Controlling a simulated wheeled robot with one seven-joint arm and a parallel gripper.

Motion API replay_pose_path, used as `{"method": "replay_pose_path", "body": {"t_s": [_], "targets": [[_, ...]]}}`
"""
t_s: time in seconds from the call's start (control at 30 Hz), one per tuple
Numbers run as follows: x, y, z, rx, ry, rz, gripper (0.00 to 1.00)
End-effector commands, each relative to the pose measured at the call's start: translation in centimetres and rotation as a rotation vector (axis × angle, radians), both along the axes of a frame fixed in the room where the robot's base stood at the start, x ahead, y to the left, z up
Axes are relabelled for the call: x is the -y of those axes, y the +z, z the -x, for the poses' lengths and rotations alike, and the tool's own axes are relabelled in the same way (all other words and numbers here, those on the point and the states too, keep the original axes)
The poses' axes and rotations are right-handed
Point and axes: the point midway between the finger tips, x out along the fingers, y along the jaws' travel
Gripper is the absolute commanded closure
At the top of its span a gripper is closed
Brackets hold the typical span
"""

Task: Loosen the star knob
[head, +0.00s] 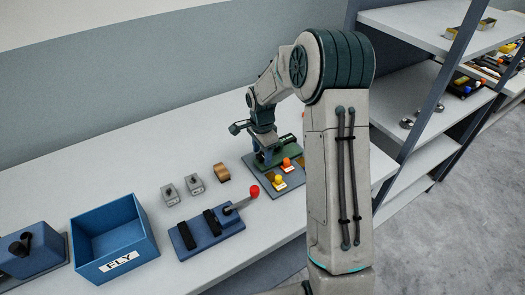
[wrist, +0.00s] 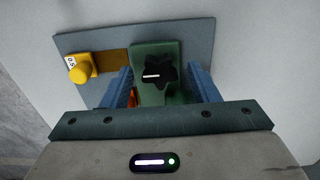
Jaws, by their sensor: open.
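In the wrist view a black star knob (wrist: 158,73) with a white line across it sits on a green block (wrist: 145,95), which stands on a grey-blue plate (wrist: 190,42). My gripper (wrist: 164,85) is open, with one blue finger on each side of the knob. I cannot tell whether the fingers touch it. In the head view my gripper (head: 262,156) is over the green block (head: 280,153) at the back right of the bench, and the knob is hidden there.
A yellow knob (head: 279,181) and an orange knob (head: 287,164) sit close to the green block. A blue clamp with a red-tipped lever (head: 253,191), a brass ring (head: 221,173) and a blue bin marked FLY (head: 115,238) stand to the left. A shelf rack (head: 420,95) rises at the right.

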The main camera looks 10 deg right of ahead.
Motion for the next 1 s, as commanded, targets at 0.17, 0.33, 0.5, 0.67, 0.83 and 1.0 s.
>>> {"method": "replay_pose_path", "body": {"t_s": [0.17,0.33,0.5,0.67,0.83,1.0], "targets": [[-0.01,0.01,0.01,0.0,0.0,0.0,0.59],[-0.02,0.03,0.01,0.0,0.0,0.0,0.9],[-0.03,0.02,-0.01,0.0,0.007,0.0,0.9],[-0.05,-0.01,-0.04,0.001,0.045,0.0,0.9],[-0.09,-0.08,-0.04,0.001,0.139,-0.001,0.9],[-0.07,-0.12,-0.05,0.002,0.28,0.0,0.9]]}}
